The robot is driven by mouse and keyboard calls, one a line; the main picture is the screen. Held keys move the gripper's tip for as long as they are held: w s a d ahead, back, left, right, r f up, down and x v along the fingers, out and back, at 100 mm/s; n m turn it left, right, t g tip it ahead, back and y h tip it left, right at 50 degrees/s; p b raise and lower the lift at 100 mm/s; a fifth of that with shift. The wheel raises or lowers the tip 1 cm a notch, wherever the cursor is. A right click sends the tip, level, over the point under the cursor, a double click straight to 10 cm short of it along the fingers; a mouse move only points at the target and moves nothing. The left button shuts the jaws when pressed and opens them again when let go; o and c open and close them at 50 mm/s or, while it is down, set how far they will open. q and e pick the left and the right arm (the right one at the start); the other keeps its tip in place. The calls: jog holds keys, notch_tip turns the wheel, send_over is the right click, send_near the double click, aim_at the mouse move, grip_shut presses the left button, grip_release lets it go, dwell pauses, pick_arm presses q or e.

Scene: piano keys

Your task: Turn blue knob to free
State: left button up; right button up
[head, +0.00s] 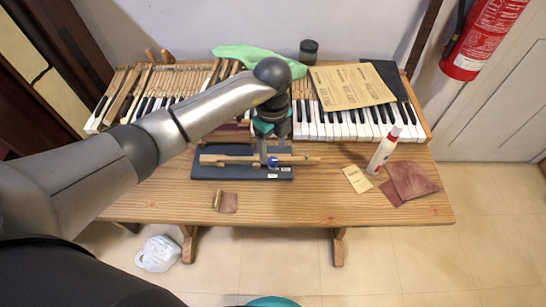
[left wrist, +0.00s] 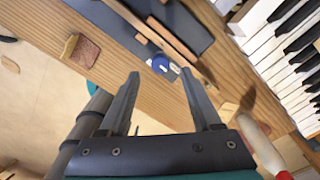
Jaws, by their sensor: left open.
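The blue knob (head: 273,161) sits on a wooden bar (head: 225,159) mounted on a dark blue board (head: 205,173) on the wooden table. In the left wrist view the knob (left wrist: 160,65) is a small round blue piece with a white label beside it. My left gripper (head: 273,158) points down over the knob. In the left wrist view the open fingers (left wrist: 159,75) stand on either side of the knob, and nothing is held between them. Whether a finger touches it cannot be told. The label's words are too small to read. My right gripper is not in view.
A piano keyboard (head: 352,131) lies behind the board, with papers (head: 350,88) and a green cloth (head: 240,56) on top. A white bottle (head: 383,150) and brown cloths (head: 411,180) are at right. A small block (head: 228,202) lies in front.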

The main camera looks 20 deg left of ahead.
aim_at(272, 160)
pick_arm(q)
jog(key=shift+f+b, duration=0.3)
jog(key=shift+f, duration=1.9)
jog(key=shift+c, duration=0.2)
grip_shut()
